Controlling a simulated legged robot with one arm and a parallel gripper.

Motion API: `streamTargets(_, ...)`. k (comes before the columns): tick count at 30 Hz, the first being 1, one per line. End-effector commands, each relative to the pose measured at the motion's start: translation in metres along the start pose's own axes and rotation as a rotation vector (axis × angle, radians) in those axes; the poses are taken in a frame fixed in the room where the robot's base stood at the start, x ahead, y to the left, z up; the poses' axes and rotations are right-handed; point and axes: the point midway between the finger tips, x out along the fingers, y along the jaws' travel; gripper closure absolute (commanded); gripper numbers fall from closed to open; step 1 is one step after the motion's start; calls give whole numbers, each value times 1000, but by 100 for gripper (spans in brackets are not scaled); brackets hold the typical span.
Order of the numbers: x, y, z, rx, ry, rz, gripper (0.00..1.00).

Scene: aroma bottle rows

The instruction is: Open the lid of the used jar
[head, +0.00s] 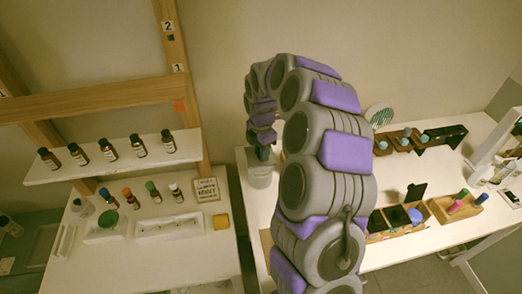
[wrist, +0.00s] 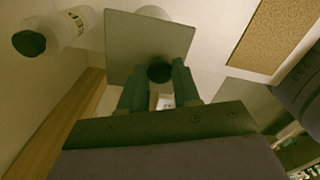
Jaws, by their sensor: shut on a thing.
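In the head view, a grey jar (head: 260,178) stands at the left end of the right-hand table. My gripper (head: 262,151) is directly above it, small and partly hidden by my arm. In the wrist view, my dark gripper (wrist: 160,82) is shut on a dark round knob (wrist: 160,71). The knob is in front of a square grey-green plate (wrist: 150,32), apparently the lid. Whether the lid is seated on the jar or lifted off is not clear. A small pale patch shows between the fingers.
A shelf (head: 110,163) with several dark bottles is at left, above a table with more bottles and a small sign (head: 207,190). Wooden trays (head: 457,207) and boxes stand on the right table. In the wrist view, a white bottle (wrist: 68,28) with a dark cap is at upper left.

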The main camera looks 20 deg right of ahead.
Motion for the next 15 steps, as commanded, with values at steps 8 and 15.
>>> streamTargets(8,0,1,0,0,-1,2,100)
streamTargets(15,-1,2,0,0,0,0,100)
